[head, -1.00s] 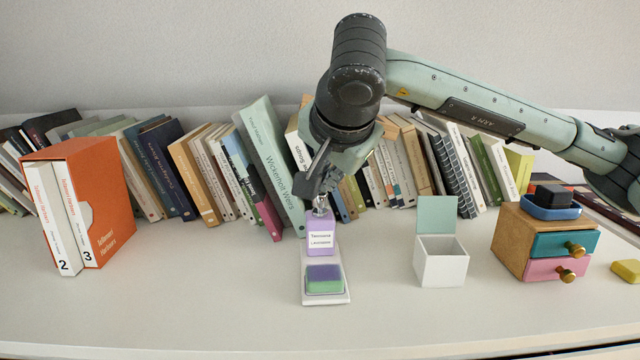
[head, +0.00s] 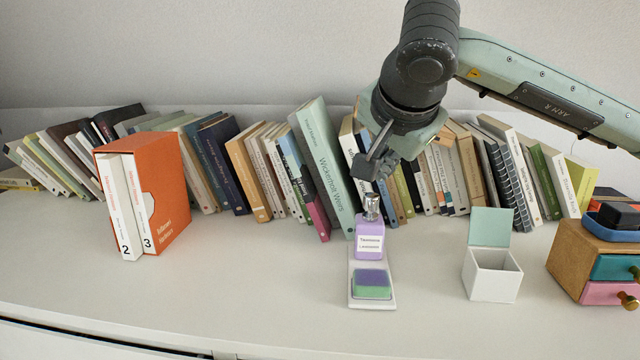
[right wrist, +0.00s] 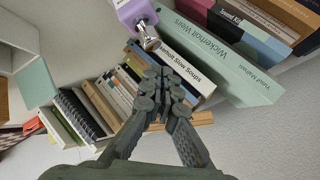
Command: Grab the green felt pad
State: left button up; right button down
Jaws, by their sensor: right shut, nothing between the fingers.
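No separate felt pad is plain to see. A small block (head: 372,284), purple on top and green below, lies on the front of a narrow white tray (head: 373,304); I cannot tell if it is felt. A small cabinet (head: 567,262) at the right has a teal drawer (head: 615,267) and a pink drawer (head: 606,292), both looking shut; their insides are hidden. My right gripper (head: 367,172) is shut and empty above a purple bottle (head: 369,241) on the tray's back. Its closed fingers (right wrist: 160,88) show in the right wrist view. My left gripper is not in view.
A row of leaning books (head: 327,165) lines the wall behind. An orange slipcase (head: 165,190) stands left. A white box (head: 492,280) with its pale green lid up stands right of the tray. Dark and blue items (head: 612,220) lie on the cabinet. The front surface is clear.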

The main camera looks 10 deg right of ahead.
aim_at(372, 280)
jog(key=k+j, duration=0.15)
jog(key=k, duration=0.35)
jog(key=k+j, duration=0.1)
jog(key=k, duration=0.4)
